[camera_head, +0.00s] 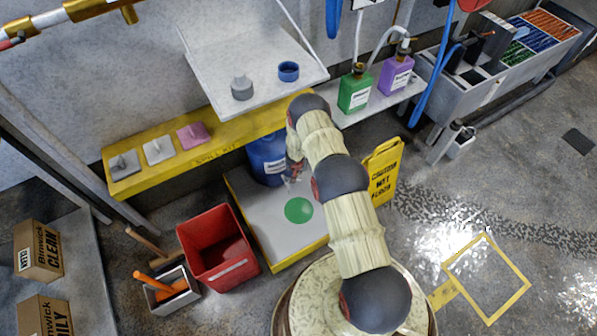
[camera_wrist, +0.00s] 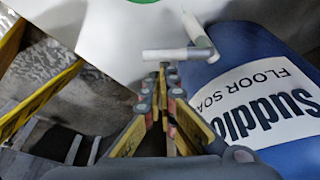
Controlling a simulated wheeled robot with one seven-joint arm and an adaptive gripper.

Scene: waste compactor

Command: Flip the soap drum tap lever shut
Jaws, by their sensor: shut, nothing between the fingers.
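The blue soap drum (camera_head: 268,157) stands on the pale platform, partly behind my arm. In the wrist view the drum (camera_wrist: 285,70) fills the right side, with a white "FLOOR SOA…" label. Its pale tap (camera_wrist: 203,54) sticks out from the drum's side, with one bar lying across the picture and another slanting up. I cannot tell for sure which bar is the lever. My gripper (camera_wrist: 163,70) is shut and empty, its tips right by the crosswise bar; contact is unclear. In the head view my gripper (camera_head: 294,170) is small beside the drum.
The pale platform (camera_head: 262,222) has a yellow edge and a green disc (camera_head: 299,210). A red bin (camera_head: 217,245) stands left of it, and a yellow wet-floor sign (camera_head: 382,172) right. A grey shelf (camera_head: 230,60) hangs above the drum. A yellow spill-kit ledge (camera_head: 130,188) runs behind.

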